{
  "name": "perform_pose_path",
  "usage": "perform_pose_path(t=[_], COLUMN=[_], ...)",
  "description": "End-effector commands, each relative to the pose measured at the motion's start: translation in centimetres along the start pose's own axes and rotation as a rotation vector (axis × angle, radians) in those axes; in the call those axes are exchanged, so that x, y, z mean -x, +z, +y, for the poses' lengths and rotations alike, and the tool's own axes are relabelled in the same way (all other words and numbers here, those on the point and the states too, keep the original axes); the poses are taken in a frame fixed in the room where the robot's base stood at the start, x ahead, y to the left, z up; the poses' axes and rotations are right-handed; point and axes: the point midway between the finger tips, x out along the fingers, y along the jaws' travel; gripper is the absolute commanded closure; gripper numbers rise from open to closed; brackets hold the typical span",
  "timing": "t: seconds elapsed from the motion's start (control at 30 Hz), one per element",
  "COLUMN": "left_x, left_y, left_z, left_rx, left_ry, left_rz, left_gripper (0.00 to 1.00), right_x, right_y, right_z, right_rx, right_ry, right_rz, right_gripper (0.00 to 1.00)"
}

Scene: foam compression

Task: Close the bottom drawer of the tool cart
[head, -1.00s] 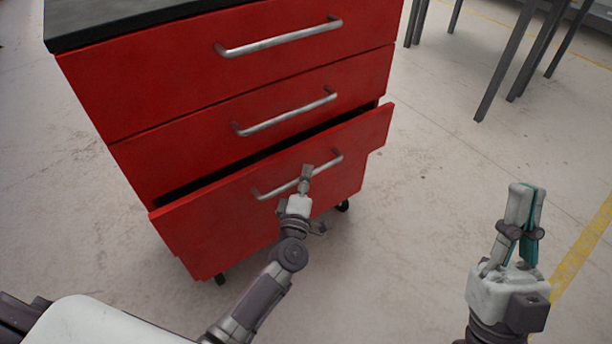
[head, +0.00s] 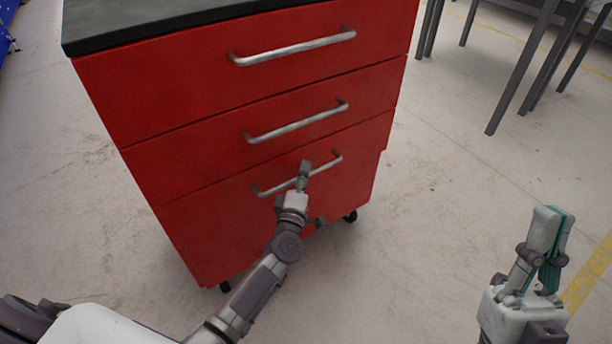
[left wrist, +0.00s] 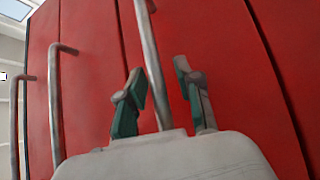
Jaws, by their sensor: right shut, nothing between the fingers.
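The red tool cart (head: 240,90) stands in front of me with three drawers. The bottom drawer (head: 220,225) looks about flush with the drawers above; only a thin dark seam shows along its top. Its metal bar handle (head: 325,168) is partly covered by my left gripper (head: 304,173). In the left wrist view my left gripper (left wrist: 158,75) has its fingers apart, one on each side of the bottom drawer's handle (left wrist: 150,45); contact with it cannot be told. My right gripper (head: 558,216) is shut and empty, pointing up at the lower right, away from the cart.
The middle drawer (head: 190,155) and top drawer are shut, each with a bar handle. The cart has a dark top (head: 120,22) and casters (head: 350,215). Dark table legs (head: 515,80) stand at the upper right. The floor right of the cart is clear.

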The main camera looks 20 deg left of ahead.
Motion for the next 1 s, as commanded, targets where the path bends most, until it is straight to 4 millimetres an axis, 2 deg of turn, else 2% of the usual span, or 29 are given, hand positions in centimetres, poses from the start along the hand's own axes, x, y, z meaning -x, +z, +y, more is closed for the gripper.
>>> perform_pose_path(t=[0.37, 0.47, 0.8, 1.0], left_x=[0.7, 2.0, 9.0, 11.5], left_y=[0.2, 0.2, 0.1, 0.1], left_z=[-0.1, -0.2, -0.1, -0.1], left_rx=[0.001, 0.001, -0.001, 0.0], left_ry=[-0.003, -0.004, -0.003, -0.002], left_rz=[-0.003, -0.004, -0.003, -0.003], left_gripper=[0.61, 0.61, 0.61, 0.61], right_x=[0.0, 0.0, 0.0, 0.0], right_y=[0.0, 0.0, 0.0, 0.0], right_z=[0.0, 0.0, 0.0, 0.0], right_rx=[-0.001, 0.0, 0.0, 0.0], right_ry=[0.001, 0.001, 0.0, 0.0], right_rz=[-0.002, -0.002, -0.001, -0.001], right_gripper=[1.0, 1.0, 1.0, 1.0])
